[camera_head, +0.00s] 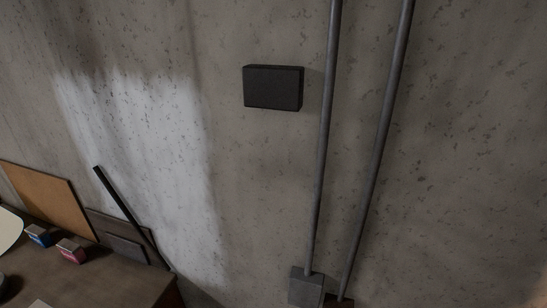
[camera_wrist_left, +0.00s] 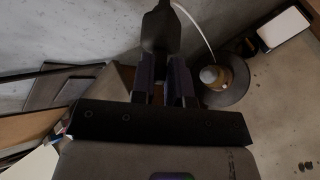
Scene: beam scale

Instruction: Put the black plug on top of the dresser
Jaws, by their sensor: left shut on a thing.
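The black plug (camera_wrist_left: 159,28) is between the fingertips of my left gripper (camera_wrist_left: 168,68), which is shut on it. A pale cord (camera_wrist_left: 200,28) runs beside the plug toward the lower right; where it joins is unclear. The dresser's dark brown top (camera_head: 105,282) shows at the lower left of the head view. My left gripper is outside the head view, and its height over the dresser cannot be told. My right gripper is in neither view.
A brown board (camera_head: 48,198), a blue box (camera_head: 39,236), a pink box (camera_head: 71,250) and a leaning black bar (camera_head: 125,210) are at the dresser. A black wall box (camera_head: 273,88) and two pipes (camera_head: 323,150) are right. A round dark object (camera_wrist_left: 225,92) lies beside the gripper.

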